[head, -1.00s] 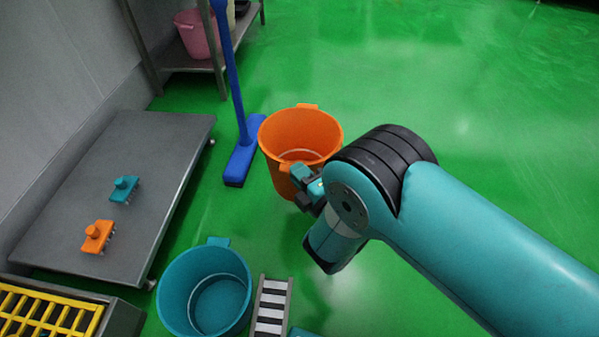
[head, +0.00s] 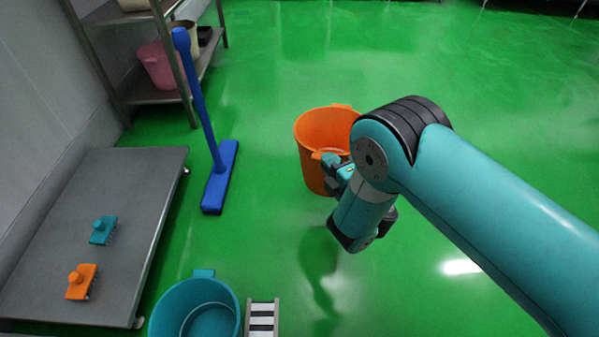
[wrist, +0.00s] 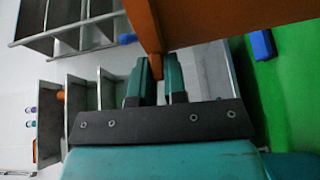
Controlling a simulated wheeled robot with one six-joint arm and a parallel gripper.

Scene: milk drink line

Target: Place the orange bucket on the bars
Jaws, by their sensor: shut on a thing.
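The orange bucket (head: 309,165) is upright in the head view, held out in front of me by its near side. It also shows at the top of the wrist view (wrist: 225,18). My gripper (head: 334,172) is shut on the bucket's small orange lug. In the wrist view, the lug sits between the two teal fingers (wrist: 160,78). My arm hides part of the bucket's right side. I cannot tell from these views how high its base is above the floor. The yellow bars are out of view now; a small frame with pale slats (head: 262,318) shows at the bottom edge.
A teal bucket (head: 196,310) stands beside the slatted frame. A low grey table (head: 100,240) at left bears a teal brush (head: 103,230) and an orange brush (head: 81,281). A blue broom (head: 221,178) stands upright. A shelf with a pink bucket (head: 160,66) is behind. Green floor at right is clear.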

